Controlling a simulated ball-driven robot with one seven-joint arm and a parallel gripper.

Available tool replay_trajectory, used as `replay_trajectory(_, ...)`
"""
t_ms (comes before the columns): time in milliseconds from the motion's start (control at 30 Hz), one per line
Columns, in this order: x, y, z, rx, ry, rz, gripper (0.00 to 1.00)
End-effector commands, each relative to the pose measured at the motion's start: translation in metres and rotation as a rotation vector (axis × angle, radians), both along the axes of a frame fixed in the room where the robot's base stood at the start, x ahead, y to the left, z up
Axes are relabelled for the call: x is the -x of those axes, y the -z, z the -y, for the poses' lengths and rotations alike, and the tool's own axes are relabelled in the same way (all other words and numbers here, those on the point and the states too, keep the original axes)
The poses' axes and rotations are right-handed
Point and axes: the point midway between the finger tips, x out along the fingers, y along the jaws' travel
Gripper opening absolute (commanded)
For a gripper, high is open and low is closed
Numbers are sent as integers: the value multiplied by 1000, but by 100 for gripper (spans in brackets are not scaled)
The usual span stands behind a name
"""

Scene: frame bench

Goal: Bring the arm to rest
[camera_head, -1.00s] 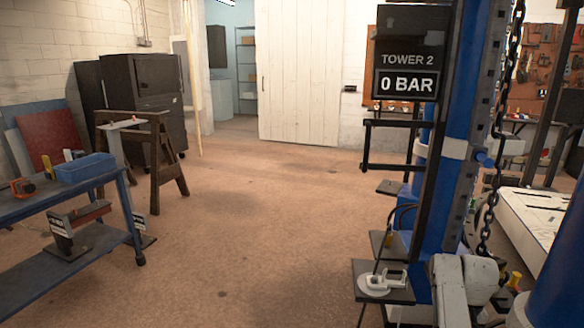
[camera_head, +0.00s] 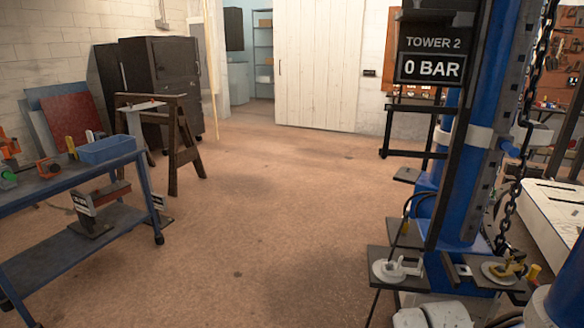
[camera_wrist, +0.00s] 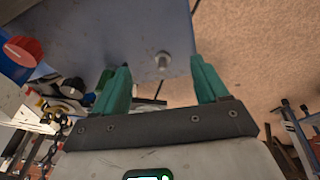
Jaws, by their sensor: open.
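My gripper (camera_wrist: 160,64) shows in the wrist view with two green fingers spread apart. There is empty space between them, and nothing is held. A blue-grey surface (camera_wrist: 120,35) with a small metal bolt-like stud (camera_wrist: 162,60) lies beyond the fingers. I cannot tell how close it is. In the head view the gripper does not show; rounded pale parts (camera_head: 435,314) at the bottom edge look like my arm.
The blue tower (camera_head: 480,140) with its "0 BAR" display (camera_head: 432,68) and chain stands at right. Plates with a white clamp (camera_head: 398,268) and a yellow-handled clamp (camera_head: 506,268) jut from it. A blue bench (camera_head: 70,185) stands left. The middle floor (camera_head: 270,220) is clear.

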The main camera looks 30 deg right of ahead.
Motion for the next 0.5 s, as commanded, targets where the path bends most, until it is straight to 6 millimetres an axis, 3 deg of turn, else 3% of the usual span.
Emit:
replay_trajectory(33,7,-1,-28,10,-57,23,74)
replay_trajectory(200,24,-16,-99,7,-198,107,74)
replay_trajectory(500,60,-44,-178,-41,-357,204,74)
